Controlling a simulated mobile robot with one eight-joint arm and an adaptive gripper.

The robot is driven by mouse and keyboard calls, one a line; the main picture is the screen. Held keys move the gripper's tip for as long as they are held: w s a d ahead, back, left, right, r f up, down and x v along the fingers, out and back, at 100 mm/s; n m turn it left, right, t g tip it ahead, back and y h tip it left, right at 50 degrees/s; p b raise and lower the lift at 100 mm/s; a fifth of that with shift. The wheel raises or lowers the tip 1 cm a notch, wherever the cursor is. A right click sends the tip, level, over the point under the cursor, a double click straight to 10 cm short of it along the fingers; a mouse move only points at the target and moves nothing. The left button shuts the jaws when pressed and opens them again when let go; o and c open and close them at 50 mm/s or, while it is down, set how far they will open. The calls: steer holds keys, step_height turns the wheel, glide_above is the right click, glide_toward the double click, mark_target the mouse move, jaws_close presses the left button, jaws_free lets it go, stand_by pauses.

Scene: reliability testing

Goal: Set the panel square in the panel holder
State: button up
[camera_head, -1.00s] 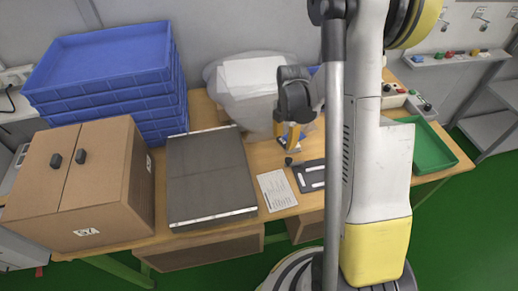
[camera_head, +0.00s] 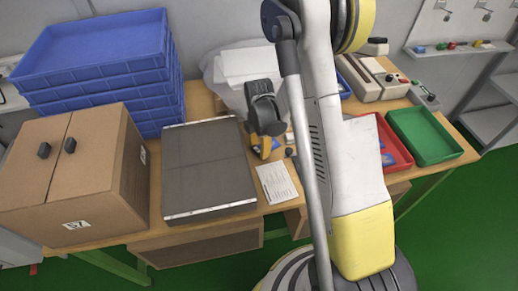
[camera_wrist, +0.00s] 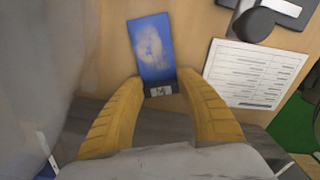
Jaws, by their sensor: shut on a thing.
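My gripper (camera_wrist: 162,86) is shut on a blue panel (camera_wrist: 153,45) with a whitish smudge on its face. The yellow fingers hold its near end, where a small dark-and-light label shows. The panel looks slightly turned in the wrist view. In the head view my gripper (camera_head: 263,148) is low over the bench, right of the grey flat case and by the paper sheet. A dark plate (camera_wrist: 292,10), which looks like the panel holder, is cut off at the wrist view's top right. A round black knob (camera_wrist: 254,22) stands beside it. My arm hides the holder in the head view.
A printed sheet (camera_head: 276,182) lies on the bench, right of the grey case (camera_head: 208,165). A cardboard box (camera_head: 95,185) and stacked blue crates (camera_head: 100,60) stand left. Red (camera_head: 402,163) and green (camera_head: 427,135) trays sit right. A pale bag (camera_head: 228,80) lies behind my gripper.

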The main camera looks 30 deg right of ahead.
steer(key=shift+f+b, duration=0.2)
steer(key=shift+b, duration=0.1)
steer(key=o, duration=1)
steer(key=shift+r, duration=0.1)
steer(key=shift+r, duration=0.1)
